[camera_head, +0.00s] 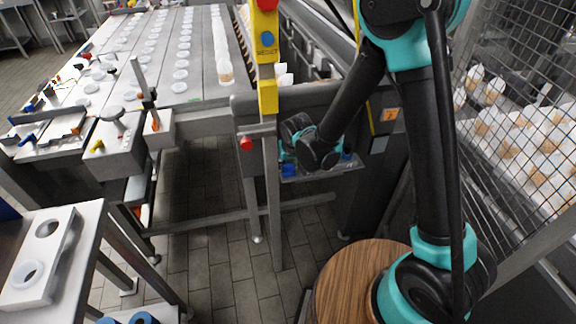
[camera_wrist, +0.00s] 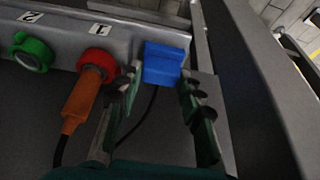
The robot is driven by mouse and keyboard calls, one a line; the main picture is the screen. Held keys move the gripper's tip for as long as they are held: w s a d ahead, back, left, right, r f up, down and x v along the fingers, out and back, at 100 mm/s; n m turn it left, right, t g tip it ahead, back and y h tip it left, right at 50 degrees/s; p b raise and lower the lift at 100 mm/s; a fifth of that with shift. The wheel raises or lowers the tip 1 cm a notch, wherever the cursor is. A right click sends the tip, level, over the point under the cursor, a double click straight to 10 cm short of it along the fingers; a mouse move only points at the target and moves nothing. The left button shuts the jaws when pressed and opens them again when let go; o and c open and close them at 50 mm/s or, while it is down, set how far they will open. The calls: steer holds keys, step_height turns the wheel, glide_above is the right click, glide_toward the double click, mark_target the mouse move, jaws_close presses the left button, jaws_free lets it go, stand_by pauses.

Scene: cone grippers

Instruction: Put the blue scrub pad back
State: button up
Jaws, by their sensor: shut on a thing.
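The blue scrub pad (camera_wrist: 163,63) shows in the wrist view as a small blue block at the far end of my fingers, against the grey panel's edge. My gripper (camera_wrist: 161,80) is shut on it, with one dark green finger on each side. Whether the pad touches the panel is unclear. In the head view, my gripper reaches in low behind the yellow post, over a small shelf (camera_head: 322,176). A blue patch (camera_head: 289,170) there looks like the pad, partly hidden by my wrist.
The grey panel carries a red socket (camera_wrist: 98,64) with an orange plug (camera_wrist: 80,104) and cable, and a green ring (camera_wrist: 30,52). The yellow post (camera_head: 266,60) stands close to my arm. A mesh cage (camera_head: 515,100) stands right. Tiled floor (camera_head: 215,240) lies open below.

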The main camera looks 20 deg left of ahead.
steer(key=shift+w+a+f, duration=0.1)
steer(key=shift+w+f, duration=0.05)
steer(key=shift+f, duration=0.25)
steer(key=shift+f, duration=0.1)
steer(key=o, duration=0.7)
steer(key=shift+o, duration=0.2)
steer(key=v, duration=1.2)
steer(key=w+d+r+m, duration=0.2)
steer(key=w+d, duration=0.1)
steer(key=d, duration=1)
steer(key=s+d+m, duration=0.1)
steer(key=s+d, duration=0.2)
steer(key=d, duration=0.5)
steer(key=s+d+f+m+h, duration=0.1)
steer(key=s+d, duration=0.2)
steer(key=d, duration=0.6)
steer(key=s+d+f+m+h, duration=0.1)
steer(key=s+d, duration=0.3)
steer(key=d, duration=0.5)
steer(key=shift+m, duration=0.6)
